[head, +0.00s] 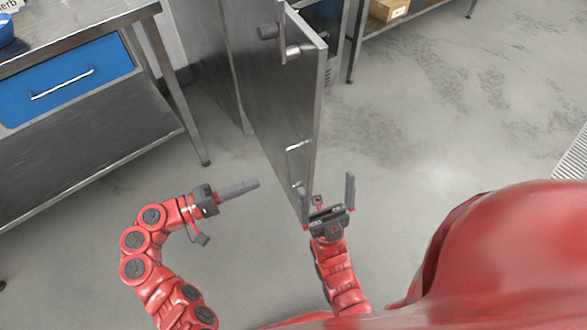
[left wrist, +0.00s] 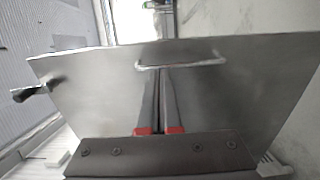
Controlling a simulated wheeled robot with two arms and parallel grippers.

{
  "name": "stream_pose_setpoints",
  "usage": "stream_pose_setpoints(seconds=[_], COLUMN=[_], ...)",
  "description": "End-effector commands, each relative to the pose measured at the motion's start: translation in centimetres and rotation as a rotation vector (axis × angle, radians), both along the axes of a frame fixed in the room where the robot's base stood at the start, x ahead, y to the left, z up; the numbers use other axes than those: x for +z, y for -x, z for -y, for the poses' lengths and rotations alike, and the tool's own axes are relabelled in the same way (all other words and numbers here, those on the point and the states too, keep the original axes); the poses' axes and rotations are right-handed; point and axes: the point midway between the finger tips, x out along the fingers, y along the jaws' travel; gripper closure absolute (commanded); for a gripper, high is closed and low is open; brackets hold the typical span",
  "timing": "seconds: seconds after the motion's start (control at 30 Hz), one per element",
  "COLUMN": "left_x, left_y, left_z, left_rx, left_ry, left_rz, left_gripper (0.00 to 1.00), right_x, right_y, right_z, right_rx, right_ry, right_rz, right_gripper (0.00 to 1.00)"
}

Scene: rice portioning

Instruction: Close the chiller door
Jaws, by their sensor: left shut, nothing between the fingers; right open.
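The chiller door (head: 272,100) is a tall steel panel standing open, seen nearly edge-on in the middle of the head view. A bar handle (head: 291,165) is on its left-hand face, low down; the handle also shows in the left wrist view (left wrist: 180,62). My left gripper (head: 257,183) is shut and empty, left of the door and pointing at it. In the left wrist view its fingers (left wrist: 158,85) point toward the handle; I cannot tell whether they touch. My right gripper (head: 327,188) is open at the door's lower near corner, its left finger overlapping the door's edge.
A steel bench with a blue drawer (head: 65,82) stands at the left, its leg near the door. A steel shelf at the top right holds a cardboard box (head: 389,9). A floor grate (head: 572,160) lies at the right edge. The grey floor right of the door is clear.

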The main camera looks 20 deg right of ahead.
Motion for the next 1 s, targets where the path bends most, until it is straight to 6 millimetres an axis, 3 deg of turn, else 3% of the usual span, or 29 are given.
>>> stream_pose_setpoints(seconds=[0.3, 0.5, 0.7, 1.0], left_x=[0.0, -0.1, -0.1, -0.1], left_y=[-0.6, -1.1, -1.5, -1.5], left_z=[6.8, 10.3, 12.0, 12.2], left_rx=[-0.004, -0.003, 0.003, 0.005], left_ry=[0.000, -0.001, -0.001, -0.001], left_rz=[-0.001, -0.003, -0.002, -0.002], left_gripper=[1.00, 1.00, 1.00, 1.00], right_x=[-0.1, -0.1, -0.1, -0.1], right_y=[0.0, 0.0, 0.0, 0.0], right_z=[0.0, 0.0, 0.0, 0.0], right_rx=[0.000, 0.000, 0.000, 0.000], right_ry=[0.000, 0.000, 0.000, 0.000], right_rz=[0.000, 0.000, 0.000, 0.000], right_gripper=[0.00, 0.00, 0.00, 0.00])
